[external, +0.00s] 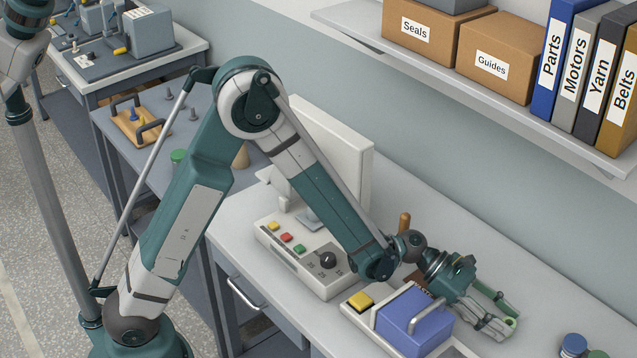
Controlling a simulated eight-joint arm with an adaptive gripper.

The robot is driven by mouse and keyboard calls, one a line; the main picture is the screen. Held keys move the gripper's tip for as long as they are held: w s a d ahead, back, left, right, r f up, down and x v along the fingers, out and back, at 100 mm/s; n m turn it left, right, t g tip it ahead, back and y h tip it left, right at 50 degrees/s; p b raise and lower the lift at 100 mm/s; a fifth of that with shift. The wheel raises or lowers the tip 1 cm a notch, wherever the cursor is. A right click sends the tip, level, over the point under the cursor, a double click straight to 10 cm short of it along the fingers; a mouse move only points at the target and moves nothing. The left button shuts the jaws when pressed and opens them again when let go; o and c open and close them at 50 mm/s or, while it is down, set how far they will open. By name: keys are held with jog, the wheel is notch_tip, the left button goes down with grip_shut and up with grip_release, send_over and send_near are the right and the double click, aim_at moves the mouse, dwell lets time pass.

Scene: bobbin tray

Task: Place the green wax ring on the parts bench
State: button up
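My gripper (507,323) is at the lower right, reaching past the blue box. Its two fingers are apart along their length. Some light green shows at the fingertips, but I cannot tell whether it is a ring held there or part of the fingers. No green wax ring can be made out for certain. A small green-topped piece (178,156) stands on the grey bench (208,101) at the left, partly beside my arm; its shape is too small to tell. I cannot tell which surface is the parts bench.
A blue box with a handle (412,322) and a yellow block (360,301) sit just left of my gripper. A control box (300,262) and monitor stand behind my forearm. A wooden tray (142,123) and pegs are on the grey bench. A shelf (350,22) overhangs the right.

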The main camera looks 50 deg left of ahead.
dwell(0.4)
jog(key=shift+r, duration=0.2)
jog(key=p+v, duration=0.2)
jog(key=v, duration=1)
jog(key=shift+p, duration=0.3)
jog(key=shift+a+r, duration=0.1)
jog(key=shift+a, duration=0.05)
